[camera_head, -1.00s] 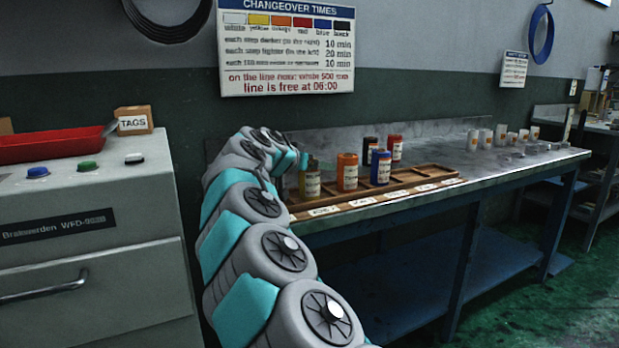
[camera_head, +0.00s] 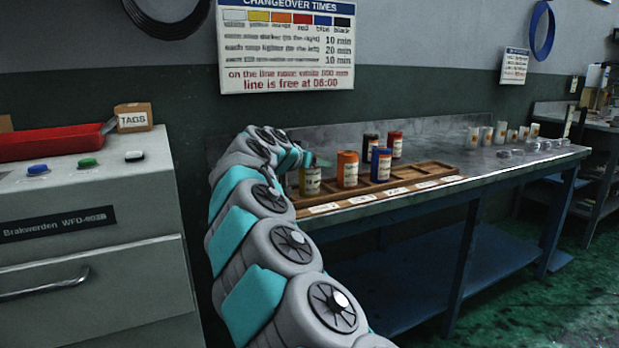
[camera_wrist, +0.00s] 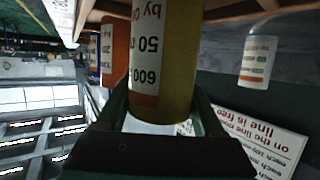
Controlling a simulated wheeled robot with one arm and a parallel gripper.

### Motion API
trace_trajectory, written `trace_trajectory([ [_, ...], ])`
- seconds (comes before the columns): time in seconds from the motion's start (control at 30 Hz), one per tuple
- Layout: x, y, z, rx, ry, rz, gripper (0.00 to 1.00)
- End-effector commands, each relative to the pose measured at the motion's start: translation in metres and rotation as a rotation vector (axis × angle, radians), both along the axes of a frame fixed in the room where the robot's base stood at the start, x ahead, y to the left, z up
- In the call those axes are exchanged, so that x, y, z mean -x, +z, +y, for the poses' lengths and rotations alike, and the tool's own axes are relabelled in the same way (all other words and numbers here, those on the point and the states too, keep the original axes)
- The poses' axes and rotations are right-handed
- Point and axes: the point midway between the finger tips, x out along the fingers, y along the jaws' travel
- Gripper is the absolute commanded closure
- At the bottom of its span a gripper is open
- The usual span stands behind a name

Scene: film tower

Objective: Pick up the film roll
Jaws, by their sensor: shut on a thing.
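Several film rolls shaped like labelled cylinders stand on the bench. A yellow one (camera_head: 310,182) is at the left end of the wooden tray (camera_head: 425,173), beside the end of my arm. In the wrist view, which looks upside down, the yellow roll (camera_wrist: 180,60) is upright between the fingers of my gripper (camera_wrist: 162,110), which is shut on it. Its far end is cut off by the frame edge, so I cannot tell whether it touches the tray. An orange roll (camera_head: 347,170), a blue roll (camera_head: 380,166), a black roll (camera_head: 370,147) and a red roll (camera_head: 395,145) stand nearby.
White cups (camera_head: 487,136) stand at the bench's right. A cabinet (camera_head: 90,240) with a red tray (camera_head: 50,143) is at left. The changeover sign (camera_head: 287,45) hangs behind.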

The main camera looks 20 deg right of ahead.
Motion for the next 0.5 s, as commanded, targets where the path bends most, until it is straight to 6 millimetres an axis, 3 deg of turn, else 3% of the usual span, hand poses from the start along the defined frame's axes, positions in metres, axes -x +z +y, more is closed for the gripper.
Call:
trace_trajectory([
  [0.03, 0.0, 0.0, 0.0, 0.0, 0.0, 0.0, 0.74],
  [0.23, 0.0, -0.0001, 0.0, 0.0, 0.0, 0.0, 0.97],
  [0.5, 0.0, 0.0007, 0.0001, 0.0, 0.0, 0.0, 0.98],
])
